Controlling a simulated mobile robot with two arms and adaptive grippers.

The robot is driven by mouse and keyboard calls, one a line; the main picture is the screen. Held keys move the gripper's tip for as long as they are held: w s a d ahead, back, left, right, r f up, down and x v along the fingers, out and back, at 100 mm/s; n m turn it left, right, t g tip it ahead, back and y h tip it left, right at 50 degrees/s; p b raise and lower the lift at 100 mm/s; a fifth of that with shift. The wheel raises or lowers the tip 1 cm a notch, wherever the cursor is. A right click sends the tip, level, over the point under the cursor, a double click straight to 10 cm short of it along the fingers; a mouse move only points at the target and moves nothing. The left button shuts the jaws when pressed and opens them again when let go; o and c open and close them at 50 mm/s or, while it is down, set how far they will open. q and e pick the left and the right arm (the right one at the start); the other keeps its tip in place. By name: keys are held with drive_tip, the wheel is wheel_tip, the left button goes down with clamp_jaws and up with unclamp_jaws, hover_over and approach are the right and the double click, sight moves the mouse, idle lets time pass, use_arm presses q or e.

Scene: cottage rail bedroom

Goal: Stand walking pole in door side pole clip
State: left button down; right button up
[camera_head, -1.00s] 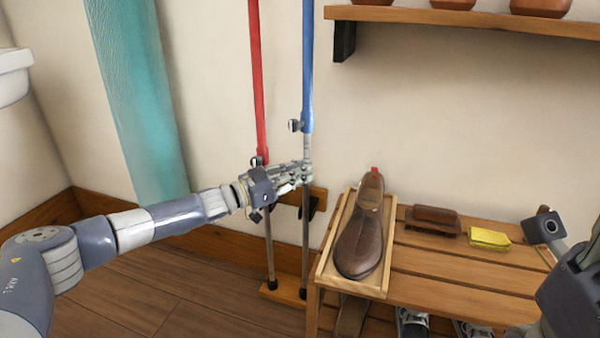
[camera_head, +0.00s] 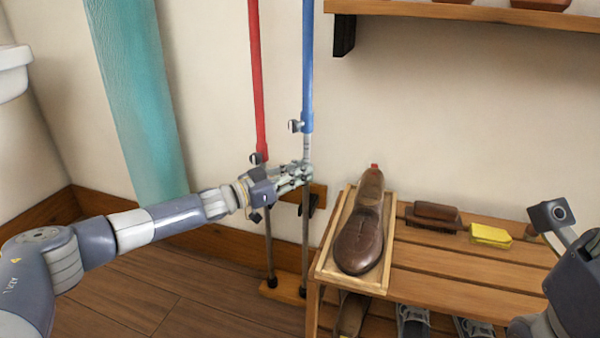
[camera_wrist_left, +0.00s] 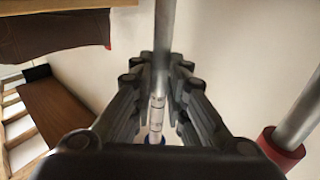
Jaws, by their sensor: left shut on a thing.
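The blue walking pole (camera_head: 308,75) stands nearly upright by the wall, with a grey metal lower shaft. My left gripper (camera_head: 303,174) is shut on that shaft below the blue part. The shaft also shows between the fingers in the left wrist view (camera_wrist_left: 164,70). A red pole (camera_head: 256,80) stands just left of it. Behind the poles is a wooden wall block with a dark clip (camera_head: 313,205), partly hidden by my gripper and the shaft. The blue pole's lower end is at a wooden floor block (camera_head: 284,291); whether it touches is unclear. My right gripper's fingers are not visible.
A wall shelf (camera_head: 470,14) is above. A teal hanging (camera_head: 140,100) is left. Floor at left is clear.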

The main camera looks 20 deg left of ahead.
use_arm(q)
drive_tip(key=shift+f, duration=0.45)
drive_tip(key=c, duration=1.6)
unclamp_jaws()
drive_tip(key=shift+c, duration=0.2)
drive_tip(key=shift+o, duration=0.8)
drive_tip(key=shift+a, duration=0.1)
drive_tip(key=shift+r, duration=0.1)
drive_tip(key=v, duration=1.1)
drive_tip(key=shift+s+a, duration=0.25)
drive_tip(key=shift+s, duration=0.1)
